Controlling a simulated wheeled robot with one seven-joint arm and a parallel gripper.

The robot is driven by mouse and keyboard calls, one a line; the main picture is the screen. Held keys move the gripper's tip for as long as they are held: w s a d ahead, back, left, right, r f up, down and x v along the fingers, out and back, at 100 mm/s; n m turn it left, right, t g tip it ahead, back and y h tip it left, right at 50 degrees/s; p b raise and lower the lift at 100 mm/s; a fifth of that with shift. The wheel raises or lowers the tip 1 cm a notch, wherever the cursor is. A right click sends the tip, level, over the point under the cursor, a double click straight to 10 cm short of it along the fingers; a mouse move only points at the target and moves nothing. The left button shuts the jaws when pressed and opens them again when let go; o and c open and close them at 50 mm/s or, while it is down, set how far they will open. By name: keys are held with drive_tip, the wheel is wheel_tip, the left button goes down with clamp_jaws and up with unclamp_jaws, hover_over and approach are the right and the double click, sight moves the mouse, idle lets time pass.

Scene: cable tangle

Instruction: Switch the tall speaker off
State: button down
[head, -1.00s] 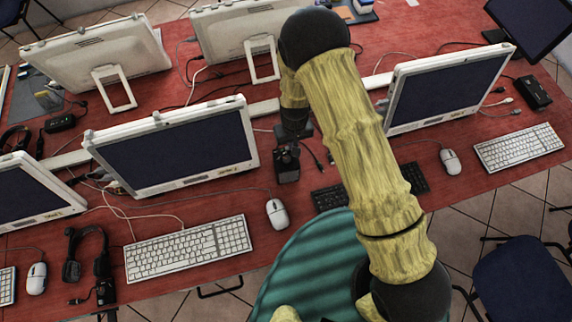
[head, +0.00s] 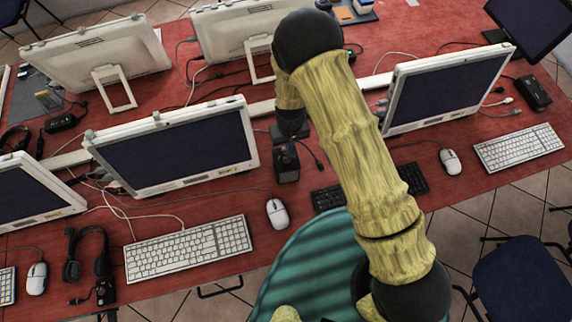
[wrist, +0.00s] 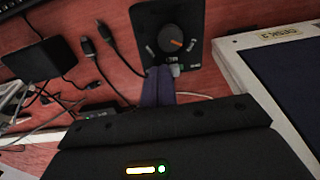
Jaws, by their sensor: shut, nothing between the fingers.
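The tall speaker (head: 286,165) is a dark upright box on the red desk, right of the middle monitor. The wrist view shows its black front panel (wrist: 168,22) with a round knob (wrist: 174,40) bearing an orange mark, and a small grey switch (wrist: 176,70) near one edge. My gripper (wrist: 158,84) is shut and empty, its fingertips close beside the switch; I cannot tell whether they touch it. The switch's position is too small to read. In the head view my dark wrist is just behind the speaker, and the fingertips are not clear.
The middle monitor (head: 180,150) stands close left of the speaker and also shows in the wrist view (wrist: 275,65). Loose cable ends (wrist: 100,55) and a black adapter box (wrist: 38,68) lie nearby. A white mouse (head: 277,213) and black keyboard (head: 328,197) are in front.

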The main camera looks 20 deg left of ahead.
drive_tip(key=shift+a+r, duration=0.1)
drive_tip(key=shift+d+r+p, duration=0.2)
drive_tip(key=shift+r+p, duration=1.75)
drive_tip(key=shift+r, duration=1)
